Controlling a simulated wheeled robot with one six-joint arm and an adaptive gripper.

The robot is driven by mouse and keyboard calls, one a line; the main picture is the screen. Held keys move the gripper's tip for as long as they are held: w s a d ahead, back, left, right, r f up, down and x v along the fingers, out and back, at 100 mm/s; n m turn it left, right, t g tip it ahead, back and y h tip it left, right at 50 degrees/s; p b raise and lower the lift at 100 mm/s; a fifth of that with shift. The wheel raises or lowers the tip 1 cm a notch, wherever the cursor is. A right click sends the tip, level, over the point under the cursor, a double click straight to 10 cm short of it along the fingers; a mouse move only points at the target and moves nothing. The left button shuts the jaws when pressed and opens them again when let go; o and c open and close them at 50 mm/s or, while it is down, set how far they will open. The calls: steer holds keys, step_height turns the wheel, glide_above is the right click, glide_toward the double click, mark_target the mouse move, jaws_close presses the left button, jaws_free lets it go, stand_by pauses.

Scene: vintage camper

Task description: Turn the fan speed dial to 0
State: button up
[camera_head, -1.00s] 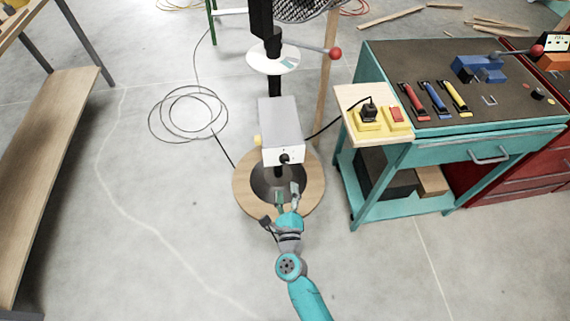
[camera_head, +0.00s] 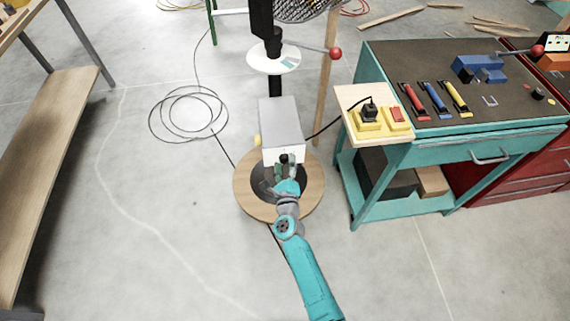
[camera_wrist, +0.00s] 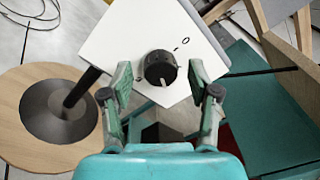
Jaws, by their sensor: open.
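The fan speed dial (camera_wrist: 160,68) is a black round knob on the white front of the control box (camera_head: 281,122). In the wrist view a small 0 mark and a short dash are printed to the upper right of the dial. My gripper (camera_wrist: 160,80) is open, with one finger on each side of the dial. I cannot tell whether either finger touches it. In the head view the dial (camera_head: 284,158) shows just above my gripper (camera_head: 285,168), which covers the lower part of the box front.
The fan stands on a round wooden base (camera_head: 310,188). A yellow knob (camera_head: 257,140) sits on the box's left side. To the right is a teal workbench (camera_head: 440,150) with a wooden board (camera_head: 350,105) bearing a plug and a red switch.

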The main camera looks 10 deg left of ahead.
steer(key=c, duration=1.2)
steer(key=shift+o, duration=0.2)
steer(key=shift+n, duration=0.4)
steer(key=n, duration=0.4)
steer(key=shift+n, duration=0.4)
steer(key=n, duration=0.3)
steer(key=n+y, duration=0.1)
steer(key=n, duration=0.2)
steer(key=shift+d+n+t, duration=0.1)
steer(key=shift+n+t, duration=0.2)
steer(key=n, duration=0.7)
steer(key=shift+f+y, duration=0.1)
steer(key=shift+y, duration=0.3)
steer(key=n, duration=0.6)
steer(key=shift+y, duration=0.4)
